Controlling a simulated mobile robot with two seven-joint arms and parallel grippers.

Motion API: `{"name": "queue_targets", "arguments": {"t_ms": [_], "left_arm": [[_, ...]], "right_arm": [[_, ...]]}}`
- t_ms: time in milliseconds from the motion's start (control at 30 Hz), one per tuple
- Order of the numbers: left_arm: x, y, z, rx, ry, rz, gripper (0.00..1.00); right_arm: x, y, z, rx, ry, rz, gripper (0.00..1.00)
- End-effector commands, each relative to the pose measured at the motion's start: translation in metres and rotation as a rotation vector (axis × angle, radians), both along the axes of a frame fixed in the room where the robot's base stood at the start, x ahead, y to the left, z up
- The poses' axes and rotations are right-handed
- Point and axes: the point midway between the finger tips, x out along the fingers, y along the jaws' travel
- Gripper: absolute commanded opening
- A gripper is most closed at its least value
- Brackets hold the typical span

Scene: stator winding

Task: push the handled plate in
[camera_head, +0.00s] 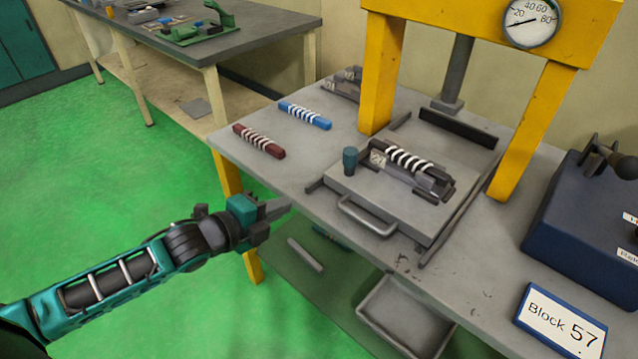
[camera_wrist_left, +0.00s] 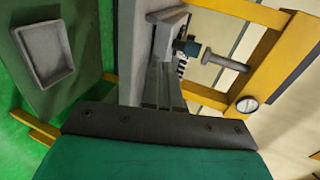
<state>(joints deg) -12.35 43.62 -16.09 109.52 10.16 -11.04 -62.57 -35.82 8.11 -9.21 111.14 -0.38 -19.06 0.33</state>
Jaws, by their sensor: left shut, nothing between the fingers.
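The handled plate (camera_head: 402,205) is a grey sliding plate on the table under the yellow press. Its bar handle (camera_head: 366,216) faces the front edge. A teal knob (camera_head: 350,160) and a dark block with white windings (camera_head: 408,160) sit on it. The plate's front part sticks out in front of the press frame. My left gripper (camera_head: 280,207) is shut and empty, off the table's front-left edge, left of the handle and apart from it. In the left wrist view the shut fingers (camera_wrist_left: 163,85) point toward the table and press. My right gripper is not in view.
The yellow press frame (camera_head: 382,70) carries a dial gauge (camera_head: 531,22) above the plate. A blue bar (camera_head: 305,115) and a dark red bar (camera_head: 259,141) lie at left on the table. A blue machine (camera_head: 585,215) stands at right. A grey tray (camera_head: 405,318) sits below the tabletop.

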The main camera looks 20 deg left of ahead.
Motion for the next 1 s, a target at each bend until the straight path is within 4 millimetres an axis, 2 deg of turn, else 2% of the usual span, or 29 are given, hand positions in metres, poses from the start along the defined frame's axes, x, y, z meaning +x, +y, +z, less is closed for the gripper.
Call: {"name": "queue_targets", "arguments": {"t_ms": [500, 600, 800, 1000], "left_arm": [[0.078, -0.029, -0.025, -0.001, -0.004, 0.0, 0.0], [0.091, -0.033, -0.024, -0.001, -0.004, 0.0, 0.0], [0.108, -0.04, -0.024, 0.0, -0.002, 0.0, 0.0], [0.112, -0.041, -0.025, 0.001, -0.001, 0.0, 0.0]], "right_arm": [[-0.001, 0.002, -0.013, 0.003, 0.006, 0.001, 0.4], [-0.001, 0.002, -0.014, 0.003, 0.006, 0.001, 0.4], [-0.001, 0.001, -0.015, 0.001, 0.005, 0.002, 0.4], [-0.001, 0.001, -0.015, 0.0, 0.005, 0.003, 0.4]]}}
